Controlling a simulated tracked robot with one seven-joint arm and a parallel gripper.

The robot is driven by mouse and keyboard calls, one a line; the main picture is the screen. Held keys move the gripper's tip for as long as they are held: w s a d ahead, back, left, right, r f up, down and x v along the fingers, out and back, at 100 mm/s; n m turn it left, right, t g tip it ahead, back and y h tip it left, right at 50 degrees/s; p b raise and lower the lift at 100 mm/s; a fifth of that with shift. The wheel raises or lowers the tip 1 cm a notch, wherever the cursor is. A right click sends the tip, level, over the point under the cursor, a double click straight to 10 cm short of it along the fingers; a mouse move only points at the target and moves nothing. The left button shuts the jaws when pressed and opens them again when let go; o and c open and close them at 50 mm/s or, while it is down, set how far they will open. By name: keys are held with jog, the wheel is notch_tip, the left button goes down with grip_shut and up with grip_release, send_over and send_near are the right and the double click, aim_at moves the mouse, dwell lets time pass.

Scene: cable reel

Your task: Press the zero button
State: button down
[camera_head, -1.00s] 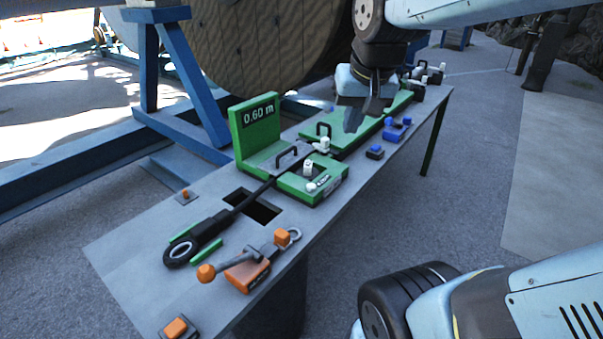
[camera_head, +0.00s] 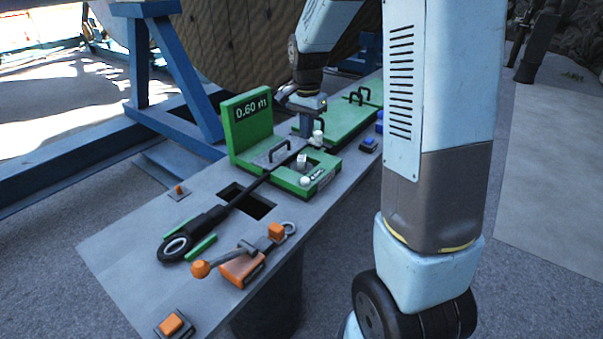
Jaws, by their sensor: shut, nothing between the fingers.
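The green counter unit (camera_head: 243,145) stands on the grey bench, with its upright display (camera_head: 251,109) reading 0.60 m. A small white button (camera_head: 305,181) sits at the front corner of its base, beside a dark label too small to read; I cannot tell for sure that it is the zero button. A white post (camera_head: 301,161) rises behind it, and a white knob (camera_head: 317,138) is farther back. My gripper (camera_head: 306,132) points down behind the unit, close to the white knob, shut and empty. Whether it touches anything is unclear.
An orange lever clamp (camera_head: 240,268) and orange button (camera_head: 171,324) are in front. A green lidded panel (camera_head: 345,122) and blue button (camera_head: 369,143) are behind. My arm blocks the right.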

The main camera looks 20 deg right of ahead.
aim_at(305, 180)
jog(key=shift+w+f, duration=0.45)
jog(key=shift+f, duration=0.2)
jog(key=shift+f, duration=0.1)
notch_tip(305, 180, down, 14)
jog(key=shift+r, duration=0.15)
dwell(0.5)
